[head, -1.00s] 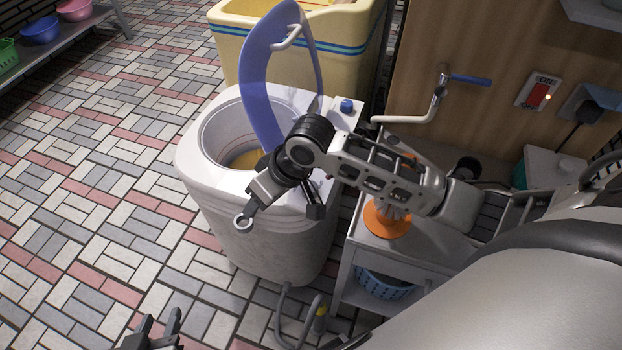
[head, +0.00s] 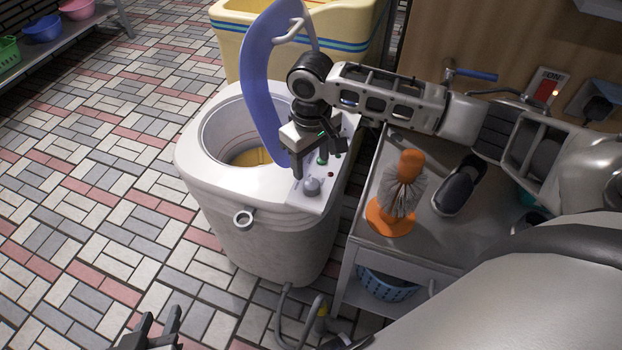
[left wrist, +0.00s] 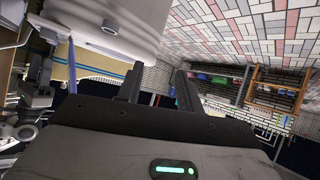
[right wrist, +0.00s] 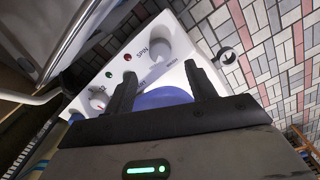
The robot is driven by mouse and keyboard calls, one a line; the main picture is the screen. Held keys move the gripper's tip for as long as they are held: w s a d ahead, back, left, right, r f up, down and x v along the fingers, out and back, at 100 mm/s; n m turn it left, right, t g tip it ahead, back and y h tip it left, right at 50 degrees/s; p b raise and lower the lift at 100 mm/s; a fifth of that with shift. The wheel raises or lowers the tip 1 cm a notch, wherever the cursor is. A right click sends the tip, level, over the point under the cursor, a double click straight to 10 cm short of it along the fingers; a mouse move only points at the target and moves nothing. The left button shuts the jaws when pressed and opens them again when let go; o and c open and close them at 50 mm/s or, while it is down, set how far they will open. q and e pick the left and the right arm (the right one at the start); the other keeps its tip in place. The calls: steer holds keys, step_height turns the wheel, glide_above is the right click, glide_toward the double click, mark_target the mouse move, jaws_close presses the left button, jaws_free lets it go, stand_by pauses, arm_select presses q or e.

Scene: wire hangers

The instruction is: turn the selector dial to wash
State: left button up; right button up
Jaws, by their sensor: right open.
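The white washing machine (head: 200,165) stands with its blue lid (head: 262,75) raised. A grey round knob (head: 311,186) on its control panel looks like the selector dial. In the right wrist view this knob (right wrist: 160,48) is beside the printed word SPIN; its exact setting is unclear. My right gripper (head: 320,160) is open and points down over the panel, just behind the knob and apart from it. The knob lies beyond its fingertips in the right wrist view. My left gripper (head: 158,325) is open and empty, low over the floor.
A second knob (right wrist: 98,98) and small lights share the panel. An orange brush (head: 410,170) and a dark shoe (head: 460,188) are on the grey cart (head: 400,250) at right. A yellow tub (head: 225,50) stands behind. The tiled floor at left is clear.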

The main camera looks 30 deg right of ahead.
mark_target(311, 183)
step_height(311, 183, down, 7)
steer(key=shift+r+b, duration=0.1)
steer(key=shift+b, duration=0.25)
steer(key=c, duration=1)
